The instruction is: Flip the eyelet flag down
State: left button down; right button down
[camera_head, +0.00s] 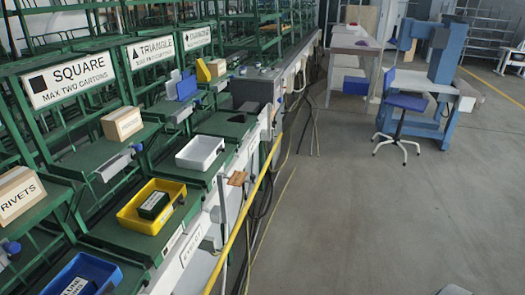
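A yellow upright plate (203,71) stands on the rack at the upper middle, beside a small carton. A blue upright plate (186,86) stands just left of and nearer than it. Small grey-and-blue fittings sit on the shelf edges, one below the brown carton (115,167) and one at the far left edge (8,249).
A green rack carries signs SQUARE (69,80) and TRIANGLE (152,51). It holds a RIVETS box (19,195), yellow bin (131,217), white tray (199,151) and blue bin (112,271). A yellow rail (240,226) runs alongside. A blue chair (405,102) stands beyond open grey floor (350,225).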

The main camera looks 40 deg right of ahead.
aim_at(238, 178)
jog(key=i+l, duration=0.15)
jog(key=l, duration=0.2)
jog(key=i+l, duration=0.1)
jog(key=l, duration=0.2)
jog(key=i+l, duration=0.15)
jog(key=l, duration=0.2)
jog(key=i+l, duration=0.1)
jog(key=l, duration=0.25)
jog(key=i+l, duration=0.15)
jog(key=l, duration=0.15)
